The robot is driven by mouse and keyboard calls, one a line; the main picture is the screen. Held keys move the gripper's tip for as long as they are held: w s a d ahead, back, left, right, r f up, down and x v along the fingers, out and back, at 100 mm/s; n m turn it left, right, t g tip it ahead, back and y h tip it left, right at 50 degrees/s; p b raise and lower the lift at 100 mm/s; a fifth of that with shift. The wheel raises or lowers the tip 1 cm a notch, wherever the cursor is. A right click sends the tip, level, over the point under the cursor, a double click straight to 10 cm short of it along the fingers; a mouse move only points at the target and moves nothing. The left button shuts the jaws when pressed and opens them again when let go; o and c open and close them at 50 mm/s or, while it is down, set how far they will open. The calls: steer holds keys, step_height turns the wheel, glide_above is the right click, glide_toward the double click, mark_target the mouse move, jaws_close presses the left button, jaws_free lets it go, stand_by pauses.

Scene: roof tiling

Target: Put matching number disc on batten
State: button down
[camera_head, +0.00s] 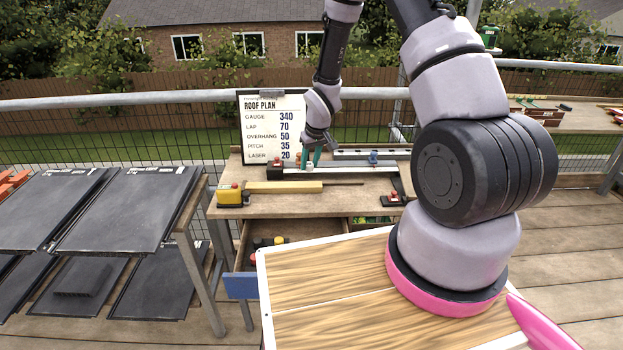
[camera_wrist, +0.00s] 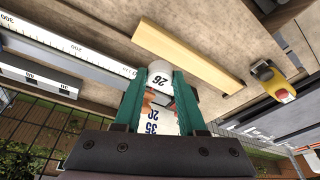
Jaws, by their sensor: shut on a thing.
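My gripper (camera_head: 311,160) has teal fingers and reaches down over the back of the workbench. In the wrist view the gripper (camera_wrist: 160,88) is shut on a small white disc (camera_wrist: 160,75) marked 26. The disc also shows as a small white spot between the fingertips in the head view (camera_head: 309,168). A pale yellow wooden batten (camera_head: 285,187) lies flat on the bench in front of the gripper. It also shows beyond the disc in the wrist view (camera_wrist: 190,55), with no disc visible on it.
The roof plan board (camera_head: 272,130) stands behind, reading 340, 70, 50, 35 and 20. A white-marked rule (camera_wrist: 75,48) lies beside the gripper. A yellow-and-red device (camera_head: 232,195) sits left of the batten. An open drawer (camera_head: 300,231) is below. Dark tiles (camera_head: 130,208) stand left.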

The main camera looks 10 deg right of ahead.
steer(key=shift+f, duration=2.8)
steer(key=shift+f, duration=0.15)
steer(key=shift+c, duration=2.4)
jaws_free()
steer(key=v, duration=1.2)
step_height(320, 180, up, 14)
steer(key=m+t, duration=0.1)
steer(key=m, duration=0.1)
glide_above(310, 185)
steer(key=s+d, duration=0.4)
steer(key=s, duration=0.1)
steer(key=s+d+r+m+t, duration=0.1)
steer(key=s+r, duration=0.1)
steer(key=r, duration=0.3)
steer(key=s+d+r+m, duration=0.1)
steer(key=s+r, duration=0.2)
steer(key=r, duration=0.1)
steer(key=s+r+m+t, duration=0.1)
steer(key=s+r, duration=0.6)
steer(key=s, duration=0.2)
steer(key=s+r+m+t+y, duration=0.1)
steer(key=s+r+m, duration=0.1)
steer(key=s+r, duration=0.5)
steer(key=s, duration=0.2)
steer(key=shift+s+a, duration=0.3)
steer(key=shift+s, duration=0.05)
